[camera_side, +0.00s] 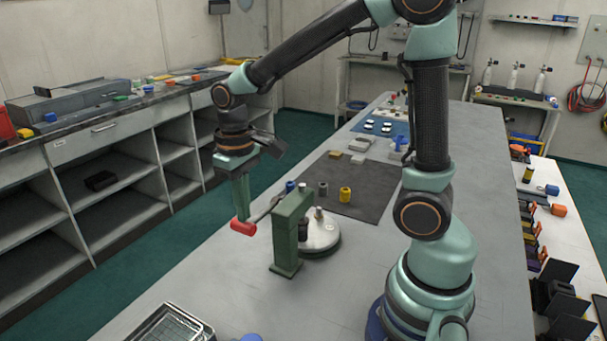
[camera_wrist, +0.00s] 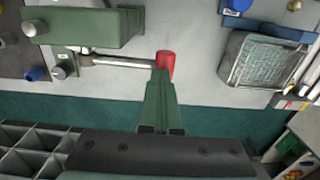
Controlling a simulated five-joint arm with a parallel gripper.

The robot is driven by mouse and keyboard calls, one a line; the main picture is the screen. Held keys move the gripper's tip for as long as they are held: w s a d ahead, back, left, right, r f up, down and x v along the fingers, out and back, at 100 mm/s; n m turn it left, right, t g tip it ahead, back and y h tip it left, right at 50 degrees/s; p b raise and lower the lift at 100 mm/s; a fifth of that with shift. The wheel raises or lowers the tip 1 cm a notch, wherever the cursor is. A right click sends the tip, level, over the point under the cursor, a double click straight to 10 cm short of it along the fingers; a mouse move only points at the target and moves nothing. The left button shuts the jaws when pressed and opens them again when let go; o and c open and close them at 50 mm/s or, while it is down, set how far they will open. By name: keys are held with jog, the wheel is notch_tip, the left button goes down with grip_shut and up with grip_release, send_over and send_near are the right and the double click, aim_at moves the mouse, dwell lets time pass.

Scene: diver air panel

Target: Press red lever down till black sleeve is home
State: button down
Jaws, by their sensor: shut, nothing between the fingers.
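The red lever grip (camera_side: 243,227) is at the end of a metal rod from the green press (camera_side: 290,230). In the wrist view my fingertips (camera_wrist: 160,76) overlap the edge of the red grip (camera_wrist: 167,63); firm contact is unclear. A dark sleeve-like part (camera_side: 303,229) shows behind the press column, above a round metal base (camera_side: 322,236). Its seating is hidden.
A dark mat (camera_side: 360,187) behind the press holds a yellow cylinder (camera_side: 346,194), a grey cylinder (camera_side: 323,189) and other small parts. A wire basket (camera_side: 172,328) sits at the near bench end. The bench between basket and press is clear.

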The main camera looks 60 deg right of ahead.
notch_tip(320, 180, up, 8)
jog(key=shift+r, duration=0.2)
dwell(1.1)
jog(key=s+d+t, duration=0.1)
jog(key=s+t, duration=0.4)
jog(key=s, duration=0.1)
jog(key=shift+d+t, duration=0.2)
jog(key=shift+t, duration=0.1)
jog(key=shift+s, duration=0.1)
dwell(1.7)
